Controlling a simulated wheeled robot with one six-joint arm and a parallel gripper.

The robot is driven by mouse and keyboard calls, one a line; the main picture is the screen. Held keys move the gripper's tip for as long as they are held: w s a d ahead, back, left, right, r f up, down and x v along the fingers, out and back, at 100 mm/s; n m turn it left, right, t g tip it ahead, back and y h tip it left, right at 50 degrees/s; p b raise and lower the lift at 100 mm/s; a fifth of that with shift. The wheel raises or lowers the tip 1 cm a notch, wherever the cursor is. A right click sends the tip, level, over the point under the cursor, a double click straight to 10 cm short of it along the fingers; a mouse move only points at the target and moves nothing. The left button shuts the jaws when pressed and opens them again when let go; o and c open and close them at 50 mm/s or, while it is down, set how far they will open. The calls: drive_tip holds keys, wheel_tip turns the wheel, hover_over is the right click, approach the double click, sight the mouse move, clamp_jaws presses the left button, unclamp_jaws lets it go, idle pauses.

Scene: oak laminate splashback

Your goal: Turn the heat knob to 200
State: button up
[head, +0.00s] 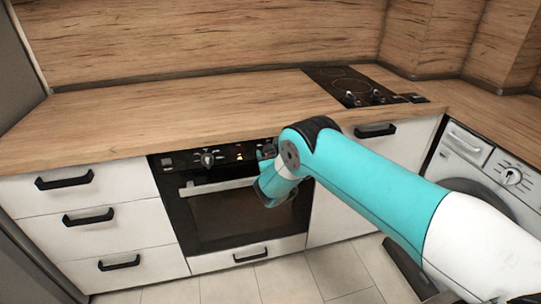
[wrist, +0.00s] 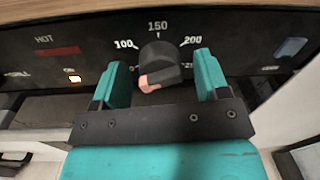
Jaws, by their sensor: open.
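The heat knob (wrist: 158,58) is dark and round with a salmon-coloured patch at its lower left, in the middle of the wrist view. Printed numbers 100, 150 and 200 arc over it; 150 is straight above and the 200 mark (wrist: 192,40) is at upper right. More numbers lower down are partly hidden by the fingers. My gripper (wrist: 161,65) is open, with one teal finger on each side of the knob and gaps between. Whether either finger touches it cannot be told. In the head view my arm covers this part of the oven panel.
The oven (head: 222,212) sits under the wooden counter (head: 180,105), with another knob (head: 208,158) on its panel. A lit ON light (wrist: 75,79) and a HOT sign (wrist: 57,50) are left of the heat knob.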

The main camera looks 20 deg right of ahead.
drive_tip(key=c, duration=0.9)
